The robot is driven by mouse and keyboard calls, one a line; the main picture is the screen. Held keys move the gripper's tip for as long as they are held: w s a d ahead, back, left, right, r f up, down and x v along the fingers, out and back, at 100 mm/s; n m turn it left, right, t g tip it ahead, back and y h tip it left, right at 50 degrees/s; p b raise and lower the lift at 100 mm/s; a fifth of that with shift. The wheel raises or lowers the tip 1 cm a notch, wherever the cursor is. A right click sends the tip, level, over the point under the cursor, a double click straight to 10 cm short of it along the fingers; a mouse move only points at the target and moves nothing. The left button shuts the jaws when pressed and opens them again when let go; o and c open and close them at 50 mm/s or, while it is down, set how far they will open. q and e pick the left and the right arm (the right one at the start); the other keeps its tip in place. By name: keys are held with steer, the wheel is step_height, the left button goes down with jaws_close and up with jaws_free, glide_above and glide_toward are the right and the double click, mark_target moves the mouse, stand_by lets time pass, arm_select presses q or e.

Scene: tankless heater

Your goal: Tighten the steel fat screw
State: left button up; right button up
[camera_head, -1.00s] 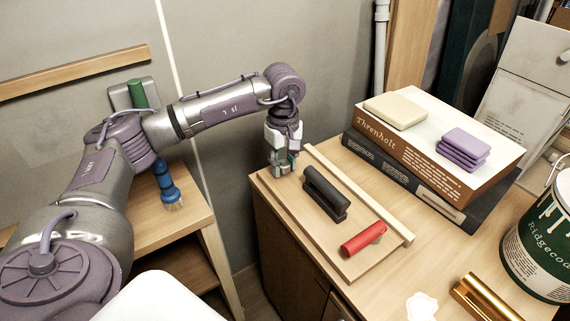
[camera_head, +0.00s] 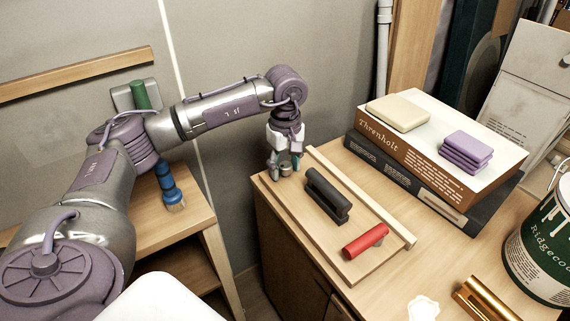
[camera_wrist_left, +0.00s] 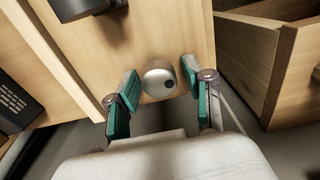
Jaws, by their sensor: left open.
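The steel fat screw (camera_wrist_left: 160,79) is a short, thick, grey metal cylinder with a dark round spot on its end. It stands on the wooden board (camera_head: 349,267), near the board's far left corner. In the left wrist view it sits between the teal pads of my left gripper (camera_wrist_left: 155,97), with a gap on both sides. In the head view my left gripper (camera_head: 285,167) points down over that corner, its fingers apart on either side of the screw (camera_head: 285,169). My right gripper does not show.
On the board, a black handle (camera_head: 328,195) and a red cylinder (camera_head: 365,242) lie nearer the viewer. A wooden strip (camera_head: 360,196) borders the board's right side. Books (camera_head: 420,150), a paint can (camera_head: 540,245) and a brass piece (camera_head: 485,299) are farther right.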

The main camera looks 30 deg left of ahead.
mark_target(285, 164)
arm_select(q)
steer(key=shift+r+p, duration=1.6)
steer(key=shift+r, duration=0.95)
steer(key=shift+f, duration=0.1)
